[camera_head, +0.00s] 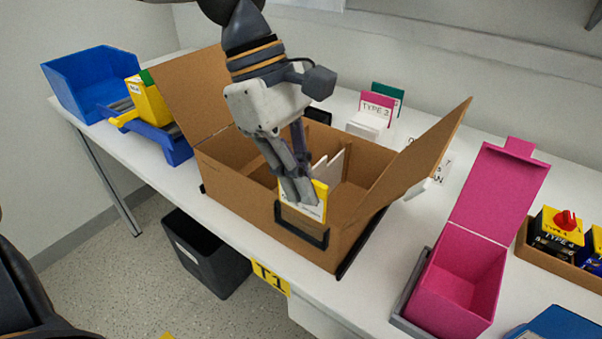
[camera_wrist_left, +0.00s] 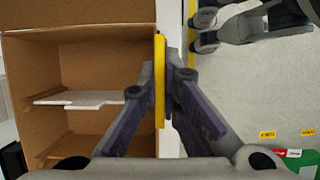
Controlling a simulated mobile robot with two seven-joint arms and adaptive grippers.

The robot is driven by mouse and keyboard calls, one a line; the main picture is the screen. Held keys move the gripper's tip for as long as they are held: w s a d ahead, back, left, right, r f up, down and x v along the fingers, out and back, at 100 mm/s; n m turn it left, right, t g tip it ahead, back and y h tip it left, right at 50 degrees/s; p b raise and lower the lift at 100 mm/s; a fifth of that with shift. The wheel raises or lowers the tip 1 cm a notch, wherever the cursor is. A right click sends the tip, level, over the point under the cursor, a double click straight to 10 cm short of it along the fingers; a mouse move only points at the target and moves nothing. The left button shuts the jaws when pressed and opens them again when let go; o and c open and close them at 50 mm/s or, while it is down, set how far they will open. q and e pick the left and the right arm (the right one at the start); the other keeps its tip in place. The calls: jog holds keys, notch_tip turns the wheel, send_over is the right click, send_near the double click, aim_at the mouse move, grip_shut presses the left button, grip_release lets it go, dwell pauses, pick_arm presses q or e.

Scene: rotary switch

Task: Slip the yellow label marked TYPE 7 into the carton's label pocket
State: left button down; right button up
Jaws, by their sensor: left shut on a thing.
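The open brown carton (camera_head: 225,185) stands on the white table with its flaps raised. A black-framed label pocket (camera_head: 301,237) is on its front wall. My left gripper (camera_head: 304,196) is over the front wall, shut on the yellow label (camera_head: 318,206), which has a white face. The label is upright and its lower edge is at the pocket; I cannot tell how deep it sits. The fingers cover part of its print. In the left wrist view the label (camera_wrist_left: 160,80) shows edge-on between the fingers, beside the carton wall (camera_wrist_left: 108,12).
A pink box (camera_head: 460,265) with a raised lid stands to the right. A holder with pink and green labels (camera_head: 376,108) is behind the carton. Switches (camera_head: 557,226) sit in a tray at far right. A dark bin (camera_head: 207,255) is on the floor.

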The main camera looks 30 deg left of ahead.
pick_arm(q)
jog(key=shift+f, duration=1.4)
jog(key=c, duration=1.7)
grip_release()
jog(key=v, duration=1.2)
